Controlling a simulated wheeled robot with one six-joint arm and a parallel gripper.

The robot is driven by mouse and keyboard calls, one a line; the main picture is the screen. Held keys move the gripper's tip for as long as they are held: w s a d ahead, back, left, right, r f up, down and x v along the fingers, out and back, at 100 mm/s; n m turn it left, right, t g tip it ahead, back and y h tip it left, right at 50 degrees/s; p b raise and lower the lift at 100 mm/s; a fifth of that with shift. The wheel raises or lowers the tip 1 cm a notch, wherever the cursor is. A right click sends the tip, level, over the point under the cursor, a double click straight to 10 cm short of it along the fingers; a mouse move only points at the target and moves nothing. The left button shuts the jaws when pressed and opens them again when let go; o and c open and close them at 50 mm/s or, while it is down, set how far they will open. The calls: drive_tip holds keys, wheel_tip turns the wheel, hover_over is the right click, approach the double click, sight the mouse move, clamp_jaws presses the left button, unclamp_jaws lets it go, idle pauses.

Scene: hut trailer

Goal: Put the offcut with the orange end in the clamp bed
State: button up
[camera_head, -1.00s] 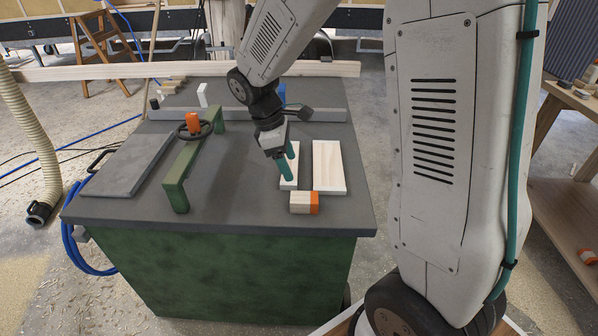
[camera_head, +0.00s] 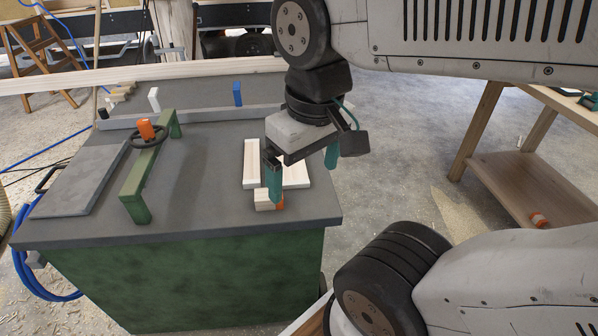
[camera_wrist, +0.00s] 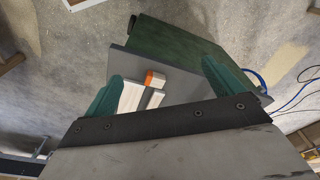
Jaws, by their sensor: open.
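The offcut with the orange end (camera_head: 263,202) lies near the front right edge of the dark grey bench top. It is a short pale wood block, partly hidden by a finger in the head view; its orange end also shows in the wrist view (camera_wrist: 149,77). My gripper (camera_head: 303,168) is open and empty, pointing down above the offcut and the pale boards. In the wrist view the offcut shows between its teal fingers (camera_wrist: 160,86). A green clamp frame (camera_head: 140,180) with a black handwheel and orange knob stands left on the bench, beside a flat grey plate (camera_head: 80,182), possibly the bed.
Two pale boards (camera_head: 296,176) lie just behind the offcut. A grey rail (camera_head: 200,112) crosses the bench's back, with a blue upright block (camera_head: 237,94) and a white one (camera_head: 154,99). Bench top between clamp and boards is clear. A wooden table (camera_head: 520,170) stands right.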

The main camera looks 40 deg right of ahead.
drive_tip(key=m+g+y, duration=0.1)
drive_tip(key=m+g, duration=0.3)
drive_tip(key=m, duration=0.1)
hover_over(262, 201)
drive_tip(key=s+d, duration=0.2)
drive_tip(key=d, duration=0.1)
wheel_tip(262, 201, down, 18)
drive_tip(key=shift+w+f, duration=0.1)
drive_tip(key=w, duration=0.1)
drive_tip(key=w+m+t, duration=0.1)
drive_tip(key=w+d, duration=0.1)
drive_tip(key=shift+w+f+m+t, duration=0.3)
drive_tip(key=shift+w+f, duration=0.05)
drive_tip(key=shift+w, duration=0.05)
drive_tip(key=f, duration=0.5)
drive_tip(key=s+a+f, duration=0.1)
drive_tip(key=f, duration=0.1)
drive_tip(key=shift+a+f, duration=0.1)
drive_tip(key=shift+f, duration=0.2)
drive_tip(key=shift+c, duration=0.3)
drive_tip(key=c, duration=1.1)
